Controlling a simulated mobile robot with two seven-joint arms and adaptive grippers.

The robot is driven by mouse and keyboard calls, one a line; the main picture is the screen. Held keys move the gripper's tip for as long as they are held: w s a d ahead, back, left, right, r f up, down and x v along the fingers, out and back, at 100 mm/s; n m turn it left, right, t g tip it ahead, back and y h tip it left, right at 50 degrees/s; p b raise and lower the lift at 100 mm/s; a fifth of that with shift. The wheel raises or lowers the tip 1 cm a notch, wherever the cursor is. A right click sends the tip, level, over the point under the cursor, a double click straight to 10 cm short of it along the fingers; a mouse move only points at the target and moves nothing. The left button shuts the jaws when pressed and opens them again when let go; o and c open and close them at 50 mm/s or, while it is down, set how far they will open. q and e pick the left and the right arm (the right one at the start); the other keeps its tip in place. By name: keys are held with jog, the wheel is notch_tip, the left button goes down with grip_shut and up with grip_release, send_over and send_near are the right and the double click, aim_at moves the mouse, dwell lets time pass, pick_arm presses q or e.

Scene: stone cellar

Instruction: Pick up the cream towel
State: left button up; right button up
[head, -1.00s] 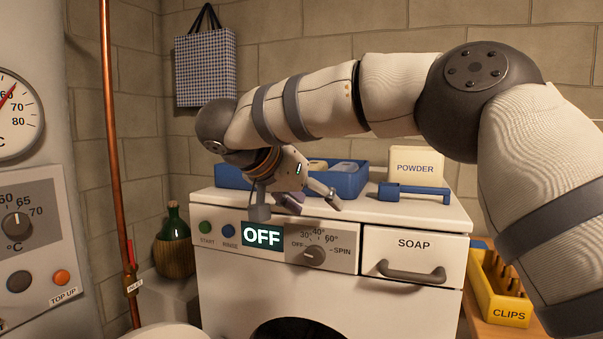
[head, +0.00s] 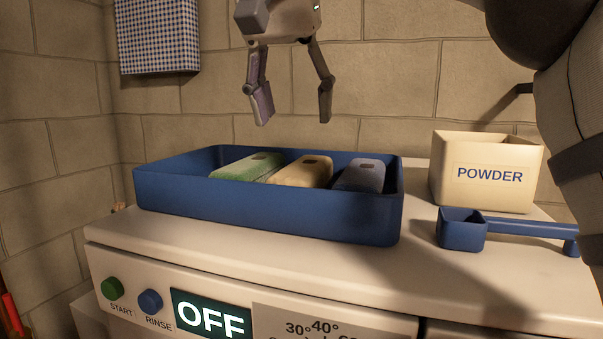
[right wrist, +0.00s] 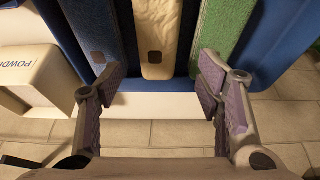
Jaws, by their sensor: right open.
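The cream towel (head: 301,172) lies folded in the blue tray (head: 270,212), between a green towel (head: 243,166) and a grey-blue towel (head: 361,176). The cream towel also shows in the right wrist view (right wrist: 158,38), at the top middle, with a dark square patch at its near end. My right gripper (head: 292,120) hangs above the tray, fingers pointing down, open and empty. In the right wrist view its fingers (right wrist: 163,88) stand apart, one on each side of the cream towel's line, and the towel looks clear of them. My left gripper is in neither current view.
The tray stands on the white washing machine top (head: 420,270). To its right are a cream POWDER box (head: 489,172) and a blue scoop (head: 462,229) with a long handle. A checked bag (head: 158,35) hangs on the brick wall behind. The machine's display reads OFF.

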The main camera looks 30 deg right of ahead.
aim_at(303, 165)
jog(key=x, duration=1.1)
jog(key=shift+s+f, duration=0.1)
jog(key=shift+s, duration=0.1)
jog(key=c, duration=1)
